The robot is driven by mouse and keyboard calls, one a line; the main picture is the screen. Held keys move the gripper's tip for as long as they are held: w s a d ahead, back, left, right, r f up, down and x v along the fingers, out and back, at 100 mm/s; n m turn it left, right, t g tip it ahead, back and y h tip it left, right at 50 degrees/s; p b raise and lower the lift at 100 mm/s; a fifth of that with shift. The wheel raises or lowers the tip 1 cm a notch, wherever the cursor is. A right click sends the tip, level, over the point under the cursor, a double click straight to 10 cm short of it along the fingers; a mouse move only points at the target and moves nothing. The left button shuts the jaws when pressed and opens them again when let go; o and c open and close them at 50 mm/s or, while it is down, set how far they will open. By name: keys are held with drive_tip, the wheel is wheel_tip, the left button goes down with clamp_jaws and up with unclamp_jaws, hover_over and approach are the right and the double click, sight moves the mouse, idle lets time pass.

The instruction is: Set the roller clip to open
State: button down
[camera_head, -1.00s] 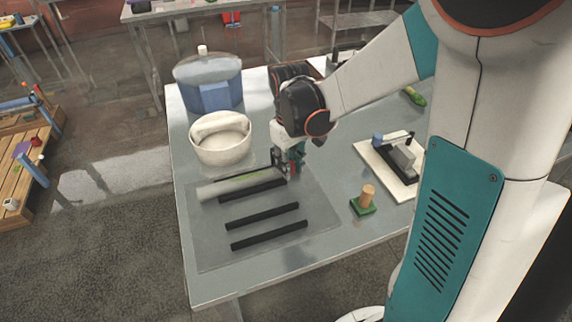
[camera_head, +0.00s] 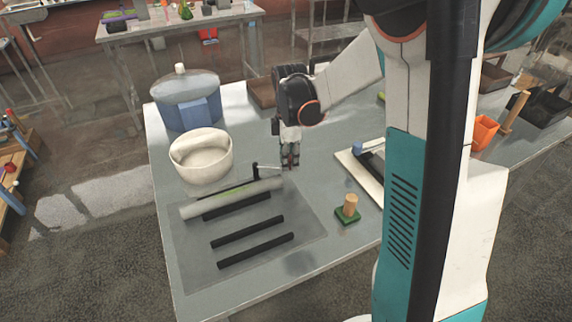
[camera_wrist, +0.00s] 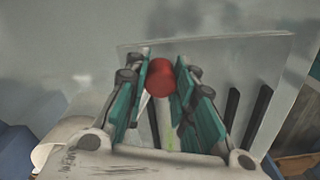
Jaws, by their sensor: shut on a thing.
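The pale roller (camera_head: 225,199) lies across the far part of a grey plate (camera_head: 200,275) on the table. A small black upright (camera_head: 255,172) stands by its right end, and a thin light arm (camera_head: 268,168) reaches from it toward my gripper (camera_head: 290,160). This appears to be the roller clip. My gripper is shut on a red knob, which shows between its fingertips in the wrist view (camera_wrist: 159,78). Whether the knob joins the thin arm is hidden by the fingers. The clip's exact position is too small to tell.
A white bowl (camera_head: 201,160) and a blue lidded container (camera_head: 186,100) stand at the back left. Black bars (camera_head: 247,232) lie on the plate. A wooden peg on a green base (camera_head: 348,210) and a white board (camera_head: 362,178) are to the right.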

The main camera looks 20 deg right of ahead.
drive_tip(key=w+n, duration=0.1)
drive_tip(key=w+d+n, duration=0.1)
drive_tip(key=shift+w+n, duration=0.1)
drive_tip(key=shift+n, duration=0.2)
drive_tip(key=shift+w+d+n, duration=0.15)
drive_tip(key=shift+w+n, duration=0.45)
drive_tip(key=shift+n, duration=0.05)
drive_tip(key=shift+w+d+n, duration=0.15)
drive_tip(key=shift+w+n, duration=0.4)
drive_tip(key=shift+n, duration=0.1)
